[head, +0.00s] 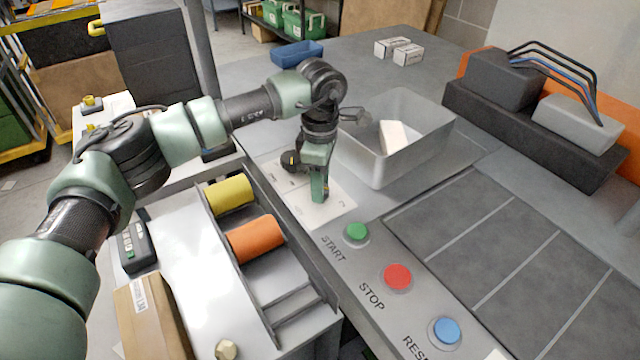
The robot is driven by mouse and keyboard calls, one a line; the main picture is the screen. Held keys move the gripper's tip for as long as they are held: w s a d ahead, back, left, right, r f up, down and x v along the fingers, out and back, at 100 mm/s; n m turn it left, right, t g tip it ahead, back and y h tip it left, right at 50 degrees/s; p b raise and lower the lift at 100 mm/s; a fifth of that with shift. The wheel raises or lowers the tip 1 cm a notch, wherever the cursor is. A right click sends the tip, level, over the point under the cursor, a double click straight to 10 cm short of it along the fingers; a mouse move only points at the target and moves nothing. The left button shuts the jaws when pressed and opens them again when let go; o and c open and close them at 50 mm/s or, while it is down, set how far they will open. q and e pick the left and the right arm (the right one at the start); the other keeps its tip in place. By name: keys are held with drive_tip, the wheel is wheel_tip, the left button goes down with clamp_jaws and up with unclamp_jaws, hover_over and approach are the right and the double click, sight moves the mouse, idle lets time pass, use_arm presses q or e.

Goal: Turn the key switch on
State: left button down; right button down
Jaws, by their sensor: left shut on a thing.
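My left gripper (318,194) points down over a white plate (338,210) on the grey console, beside the START button. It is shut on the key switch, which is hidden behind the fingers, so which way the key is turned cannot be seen. My right gripper is not in view.
Green START (356,232), red STOP (397,277) and blue RESET (444,331) buttons line the console's near edge. A grey bin (432,147) with a white block stands just right of my gripper. Yellow (230,194) and orange (256,239) rolls lie in a rack to its left.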

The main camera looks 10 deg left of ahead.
use_arm(q)
drive_tip(key=c, duration=0.9)
unclamp_jaws()
drive_tip(key=shift+c, duration=0.2)
wheel_tip(320, 180, up, 8)
drive_tip(key=shift+d+f+b, duration=0.1)
drive_tip(key=shift+b, duration=0.4)
